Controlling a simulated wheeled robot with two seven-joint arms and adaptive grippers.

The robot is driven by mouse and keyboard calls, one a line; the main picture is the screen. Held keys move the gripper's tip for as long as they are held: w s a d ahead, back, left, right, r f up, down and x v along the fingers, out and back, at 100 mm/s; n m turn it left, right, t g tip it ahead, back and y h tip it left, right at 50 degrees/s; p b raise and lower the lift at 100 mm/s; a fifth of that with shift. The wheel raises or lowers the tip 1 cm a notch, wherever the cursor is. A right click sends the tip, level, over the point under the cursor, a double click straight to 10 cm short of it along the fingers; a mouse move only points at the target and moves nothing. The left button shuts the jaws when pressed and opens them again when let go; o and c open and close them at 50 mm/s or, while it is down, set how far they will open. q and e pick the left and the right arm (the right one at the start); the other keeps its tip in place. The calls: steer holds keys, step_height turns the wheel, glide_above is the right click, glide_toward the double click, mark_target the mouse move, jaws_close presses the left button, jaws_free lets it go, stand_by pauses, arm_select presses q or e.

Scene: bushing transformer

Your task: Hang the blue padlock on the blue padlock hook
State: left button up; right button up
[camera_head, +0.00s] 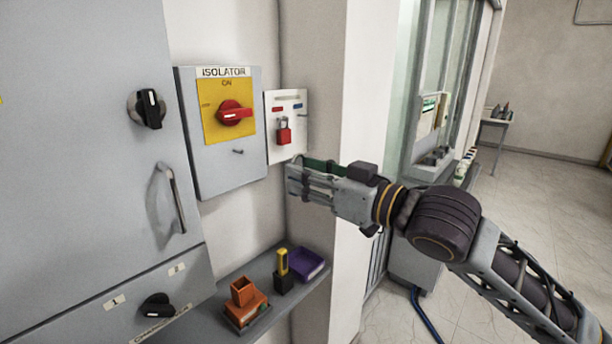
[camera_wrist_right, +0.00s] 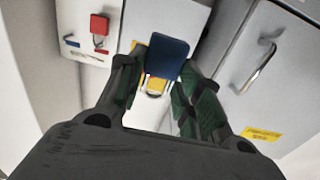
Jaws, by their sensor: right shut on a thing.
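The blue padlock (camera_wrist_right: 168,58) is held between the fingers of my right gripper (camera_wrist_right: 157,72) in the right wrist view. Its silver shackle shows below the blue body in that picture. In the head view my right gripper (camera_head: 300,180) is below the white hook panel (camera_head: 274,152) and hides the padlock. The panel carries a red label, a blue label (camera_head: 298,106) and a red padlock (camera_head: 284,132) hanging on the left. A small hook (camera_head: 303,115) sticks out under the blue label with nothing seen hanging on it. My left gripper is out of view.
The grey isolator box (camera_head: 185,120) with its red rotary handle (camera_head: 234,114) stands left of the panel. A wall corner (camera_head: 350,90) lies to the right. A shelf (camera_head: 200,325) below bears an orange holder, a yellow-and-black item and a purple tray (camera_head: 307,264).

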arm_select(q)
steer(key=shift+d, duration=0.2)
arm_select(e)
steer(key=v, duration=0.6)
stand_by(1.8)
